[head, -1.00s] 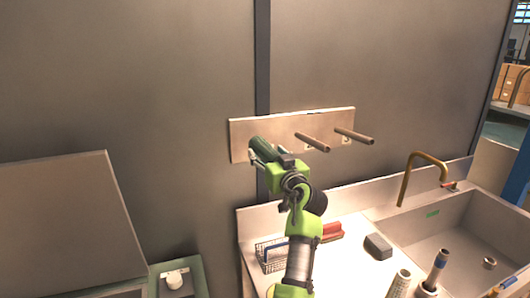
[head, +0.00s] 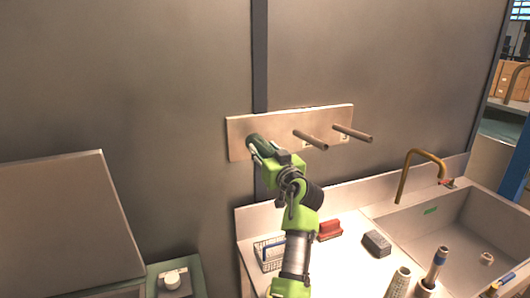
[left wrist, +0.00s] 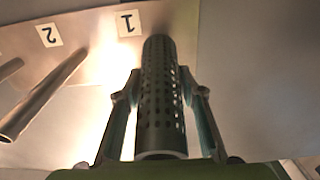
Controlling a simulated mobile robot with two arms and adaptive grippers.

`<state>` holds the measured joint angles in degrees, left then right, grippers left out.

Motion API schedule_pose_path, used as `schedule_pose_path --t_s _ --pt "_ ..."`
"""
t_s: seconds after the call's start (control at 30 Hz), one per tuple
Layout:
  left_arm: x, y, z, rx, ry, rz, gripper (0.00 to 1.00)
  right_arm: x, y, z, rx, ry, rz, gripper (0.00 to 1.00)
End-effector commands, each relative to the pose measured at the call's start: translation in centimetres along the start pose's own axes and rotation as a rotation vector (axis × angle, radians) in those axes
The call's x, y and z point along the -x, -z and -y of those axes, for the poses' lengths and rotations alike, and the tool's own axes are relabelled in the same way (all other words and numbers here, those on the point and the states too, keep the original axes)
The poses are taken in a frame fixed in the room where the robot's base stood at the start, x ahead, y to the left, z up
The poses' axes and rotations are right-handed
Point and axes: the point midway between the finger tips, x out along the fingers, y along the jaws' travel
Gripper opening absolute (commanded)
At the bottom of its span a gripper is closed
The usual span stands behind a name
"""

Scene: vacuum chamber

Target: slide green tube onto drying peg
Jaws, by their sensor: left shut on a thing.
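The green tube (left wrist: 160,105) is dark green and perforated. My left gripper (left wrist: 160,92) is shut on it, with one finger on each side, in the left wrist view. The tube points at the peg board by the label 1, and its far end is at or very near the board. The peg at that place is hidden, so I cannot tell how far the tube is over it. In the head view the tube (head: 259,143) shows at the board's left end, with my left gripper (head: 264,150) around it. My right gripper is not in view.
The board (head: 240,128) carries two bare pegs, a middle one (head: 311,140) and a right one (head: 352,133). Below are a counter with a wire basket (head: 268,252), a red block (head: 329,230), a dark block (head: 376,243), and a sink with a brass tap (head: 420,152).

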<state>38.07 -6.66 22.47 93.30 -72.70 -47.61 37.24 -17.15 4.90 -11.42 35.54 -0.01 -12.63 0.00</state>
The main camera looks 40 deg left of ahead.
Motion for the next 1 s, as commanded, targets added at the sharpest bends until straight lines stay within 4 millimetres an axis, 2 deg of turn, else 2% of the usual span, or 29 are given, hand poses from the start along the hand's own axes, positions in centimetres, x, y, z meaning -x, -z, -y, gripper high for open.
schedule_pose_path --t_s 0.37,0.67,0.7,0.73,0.77,1.0 --pt "-2.0 -0.4 0.0 0.0 0.001 0.001 0.12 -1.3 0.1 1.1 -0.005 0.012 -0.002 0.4" --pt "-3.3 -0.5 0.0 -0.001 0.0 0.0 0.12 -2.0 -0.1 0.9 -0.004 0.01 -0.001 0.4" --pt "-3.2 -0.5 0.0 -0.001 0.0 0.0 0.44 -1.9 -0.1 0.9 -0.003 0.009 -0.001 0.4" --pt "-3.2 -0.4 0.0 -0.001 0.0 0.0 0.52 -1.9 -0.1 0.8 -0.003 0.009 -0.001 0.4" --pt "-3.2 -0.4 0.0 -0.001 0.0 0.0 0.56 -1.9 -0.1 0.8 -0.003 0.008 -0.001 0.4" --pt "-3.2 -0.4 0.0 -0.001 0.0 0.0 0.56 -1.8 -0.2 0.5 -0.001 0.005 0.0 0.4"
